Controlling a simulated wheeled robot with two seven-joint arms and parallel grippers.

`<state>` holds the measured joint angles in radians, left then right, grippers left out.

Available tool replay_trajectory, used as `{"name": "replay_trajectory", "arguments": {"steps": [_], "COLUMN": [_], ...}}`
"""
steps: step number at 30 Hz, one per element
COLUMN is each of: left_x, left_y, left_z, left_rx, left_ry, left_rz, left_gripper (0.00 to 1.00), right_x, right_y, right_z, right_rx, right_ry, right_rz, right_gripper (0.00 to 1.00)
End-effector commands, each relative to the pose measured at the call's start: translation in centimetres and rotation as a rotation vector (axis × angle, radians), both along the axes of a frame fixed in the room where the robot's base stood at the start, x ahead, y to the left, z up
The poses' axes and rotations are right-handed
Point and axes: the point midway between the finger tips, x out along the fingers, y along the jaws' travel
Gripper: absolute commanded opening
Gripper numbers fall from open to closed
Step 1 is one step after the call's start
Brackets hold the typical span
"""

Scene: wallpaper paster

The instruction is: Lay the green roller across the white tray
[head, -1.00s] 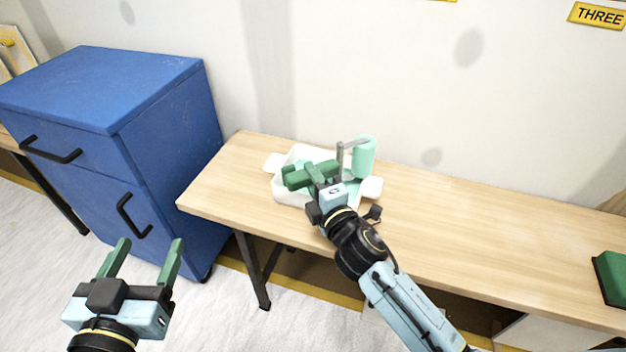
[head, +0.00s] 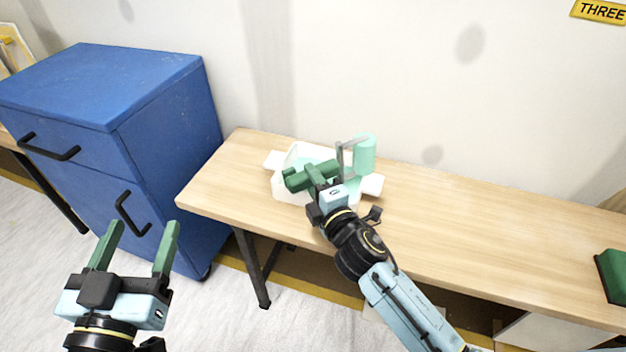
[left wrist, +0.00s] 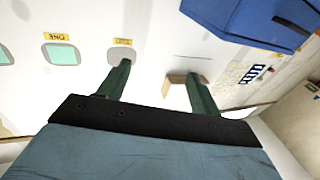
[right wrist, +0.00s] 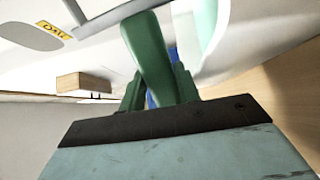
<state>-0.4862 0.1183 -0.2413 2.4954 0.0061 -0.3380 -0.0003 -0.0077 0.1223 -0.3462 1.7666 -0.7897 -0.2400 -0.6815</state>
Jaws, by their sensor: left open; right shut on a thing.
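The green roller has a pale green cylinder (head: 364,153) on a grey metal frame and a dark green handle (head: 298,180). My right gripper (head: 318,172) is shut on the handle, above the white tray (head: 287,192). The roller's cylinder stands upright over the tray's right part. I cannot tell whether it touches the tray. In the right wrist view the handle (right wrist: 150,55) lies between the fingers. The arm and gripper hide part of the tray. My left gripper (head: 140,240) is open and empty, left of the table over the floor.
The tray sits on a long wooden table (head: 480,225), whose middle right is clear. A blue cabinet (head: 170,135) stands at the left. A dark green block (head: 614,275) lies at the table's right end. A wall rises behind the table.

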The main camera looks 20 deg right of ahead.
Motion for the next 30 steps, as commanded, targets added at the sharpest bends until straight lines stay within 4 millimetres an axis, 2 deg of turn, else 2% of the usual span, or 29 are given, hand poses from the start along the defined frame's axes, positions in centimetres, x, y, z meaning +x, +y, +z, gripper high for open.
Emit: {"name": "replay_trajectory", "arguments": {"steps": [8,9,13,26,30], "left_x": [-0.1,-0.1,-0.1,0.0,0.1], "left_y": [-0.1,-0.1,-0.1,-0.1,0.2], "left_z": [0.8,0.9,0.9,0.7,-0.6], "left_rx": [-0.013,-0.013,-0.013,-0.01,0.016], "left_ry": [-0.044,-0.044,-0.043,-0.032,0.047], "left_rz": [-0.001,-0.002,-0.002,-0.003,0.004], "left_gripper": [0.64,0.64,0.64,0.64,0.64], "right_x": [0.0,0.0,0.0,-0.1,-0.1], "right_y": [0.0,0.0,0.0,0.0,0.0], "right_z": [-0.3,-0.4,-0.4,-0.6,-0.1], "right_rx": [0.003,0.003,0.001,-0.001,-0.001], "right_ry": [0.004,0.006,0.005,0.012,0.012], "right_rz": [-0.001,-0.002,-0.001,-0.001,-0.001], "right_gripper": [0.05,0.35,0.52,0.52,0.52]}}
